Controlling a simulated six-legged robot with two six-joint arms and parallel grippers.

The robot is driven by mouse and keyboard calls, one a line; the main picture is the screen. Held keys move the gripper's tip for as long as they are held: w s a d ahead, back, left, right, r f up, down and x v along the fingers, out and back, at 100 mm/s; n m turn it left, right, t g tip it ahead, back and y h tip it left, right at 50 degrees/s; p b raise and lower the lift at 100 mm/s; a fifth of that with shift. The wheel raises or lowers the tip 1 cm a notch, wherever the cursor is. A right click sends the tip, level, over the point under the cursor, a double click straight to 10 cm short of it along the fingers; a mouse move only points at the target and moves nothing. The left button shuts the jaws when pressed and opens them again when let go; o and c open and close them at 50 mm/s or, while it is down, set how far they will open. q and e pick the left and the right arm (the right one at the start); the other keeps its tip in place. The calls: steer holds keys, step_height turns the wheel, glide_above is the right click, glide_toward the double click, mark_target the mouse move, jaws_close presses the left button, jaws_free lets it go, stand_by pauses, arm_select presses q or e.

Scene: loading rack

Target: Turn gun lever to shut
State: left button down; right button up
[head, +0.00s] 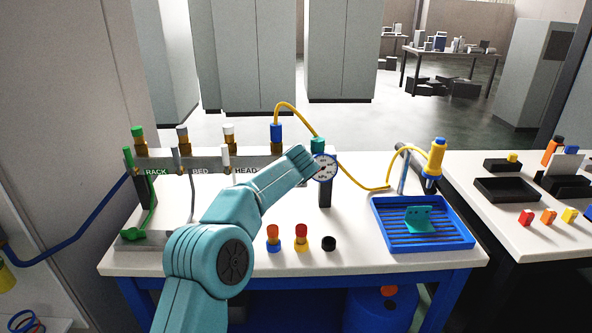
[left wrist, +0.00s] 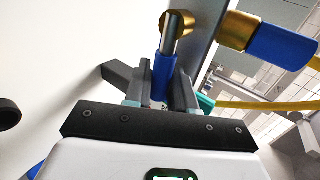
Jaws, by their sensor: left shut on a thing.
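The gun lever (left wrist: 163,72), a silver rod with a blue sleeve, shows in the left wrist view. It runs from a brass valve fitting (left wrist: 180,22) toward the camera, across the line of the blue hose connector (left wrist: 275,46). My left gripper (left wrist: 160,92) is shut on the blue sleeve, one grey finger on each side. In the head view my teal left arm covers the gripper, the lever and the fourth rack label. The blue connector (head: 277,133) with its yellow hose stands above that spot. My right gripper is in neither view.
A round gauge (head: 322,168) stands just right of my wrist. The RACK, BED and HEAD levers (head: 226,154) are left of my arm. Several coloured caps (head: 301,238) stand at the table's front. A blue tray (head: 428,242) and the yellow gun (head: 436,157) are right.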

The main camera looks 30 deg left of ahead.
arm_select(q)
steer(key=shift+d, duration=0.1)
steer(key=c, duration=1.1)
jaws_free()
steer(key=shift+s+d+r+b, duration=0.15)
steer(key=shift+s+b, duration=0.1)
steer(key=shift+b, duration=0.05)
steer(key=b+v, duration=0.3)
steer(key=v, duration=1.2)
steer(key=shift+s+d+r, duration=0.15)
steer(key=shift+s+d, duration=0.1)
steer(key=shift+s, duration=0.05)
